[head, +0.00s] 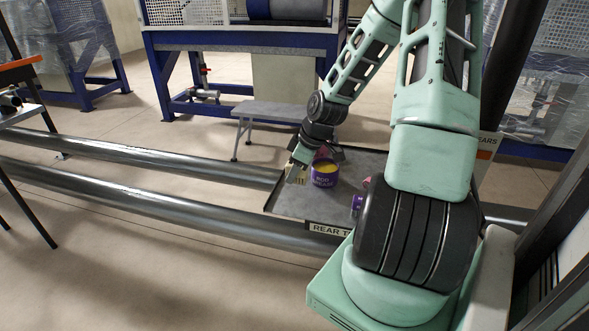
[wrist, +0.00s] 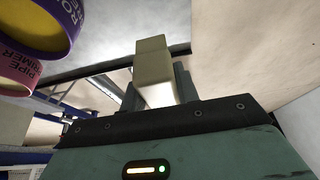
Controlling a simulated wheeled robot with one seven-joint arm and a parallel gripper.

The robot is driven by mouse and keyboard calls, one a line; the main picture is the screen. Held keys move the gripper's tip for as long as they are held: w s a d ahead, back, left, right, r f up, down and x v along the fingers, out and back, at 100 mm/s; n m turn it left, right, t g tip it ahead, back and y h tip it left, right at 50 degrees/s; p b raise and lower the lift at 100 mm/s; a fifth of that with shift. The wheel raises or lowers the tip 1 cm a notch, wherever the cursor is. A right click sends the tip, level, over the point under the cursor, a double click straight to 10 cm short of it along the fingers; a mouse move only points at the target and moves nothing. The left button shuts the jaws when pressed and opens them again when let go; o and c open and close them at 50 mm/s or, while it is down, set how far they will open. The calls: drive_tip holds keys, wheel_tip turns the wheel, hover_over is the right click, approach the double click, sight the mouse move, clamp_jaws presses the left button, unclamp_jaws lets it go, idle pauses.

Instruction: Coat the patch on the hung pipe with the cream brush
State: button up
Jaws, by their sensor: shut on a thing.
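My gripper (head: 301,160) is shut on a cream block-shaped thing, which I take to be the cream brush (head: 295,173). In the wrist view the brush (wrist: 153,62) stands out between the two dark fingers of my gripper (wrist: 158,90). The gripper is low over the grey tray (head: 290,205), just left of a purple tin (head: 325,174) with yellow contents. The purple tin (wrist: 50,25) also shows at the wrist view's upper left. I cannot make out a patch or be sure which pipe is the hung one.
A pink tin lettered as primer (wrist: 22,68) is beside the purple one. Two long grey tubes (head: 150,200) run across the floor to the left. A grey step stool (head: 262,112) and a blue-framed bench (head: 240,40) stand behind. An orange-edged stand (head: 20,63) is at far left.

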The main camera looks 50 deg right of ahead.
drive_tip(key=shift+f+b, duration=2.3)
drive_tip(key=shift+f, duration=1.65)
drive_tip(key=o, duration=1)
drive_tip(key=shift+r, duration=0.1)
drive_tip(key=shift+r+p, duration=0.15)
drive_tip(key=shift+p, duration=0.35)
drive_tip(key=shift+c, duration=0.5)
drive_tip(key=c, duration=1)
drive_tip(key=shift+c, duration=0.4)
wheel_tip(320, 180, up, 8)
drive_tip(key=p, duration=0.8)
